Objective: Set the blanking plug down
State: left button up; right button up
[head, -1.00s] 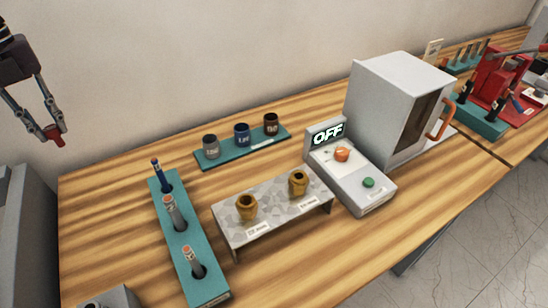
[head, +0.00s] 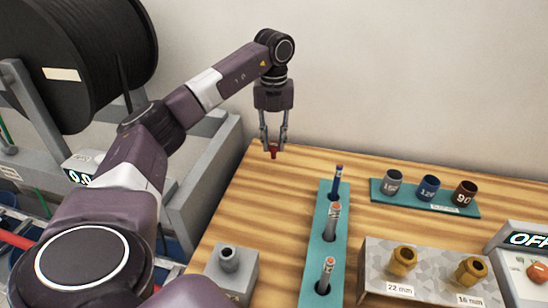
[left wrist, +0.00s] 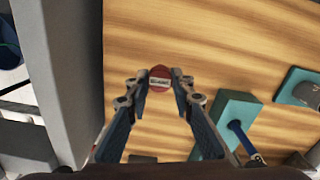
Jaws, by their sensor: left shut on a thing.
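The blanking plug (head: 273,153) is small and red, and it sits between the fingertips of my left gripper (head: 273,146). In the head view the gripper points down near the far left corner of the wooden bench (head: 225,215). In the left wrist view the plug (left wrist: 160,78) shows its round, labelled top between the two fingertips (left wrist: 160,84), with bare wood behind it. The gripper is shut on the plug. I cannot tell how high the plug is above the wood. My right gripper is not in view.
A teal rack (head: 316,258) with upright tools stands right of the plug. A grey block (head: 243,275) is at the front left. A stand with brass fittings (head: 378,262) and a teal cup tray (head: 432,202) lie further right. Bare wood surrounds the plug. A cable drum (head: 75,60) is left.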

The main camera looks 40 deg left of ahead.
aim_at(274, 158)
pick_arm(q)
notch_tip(274, 158, down, 5)
jog(key=shift+p, duration=0.35)
jog(key=shift+f, duration=0.4)
jog(key=o, duration=0.8)
jog(key=shift+f, duration=0.1)
jog(key=shift+o, duration=0.2)
notch_tip(274, 158, up, 11)
jog(key=shift+r+b, duration=0.2)
jog(key=shift+b, duration=0.5)
jog(key=shift+r, duration=0.5)
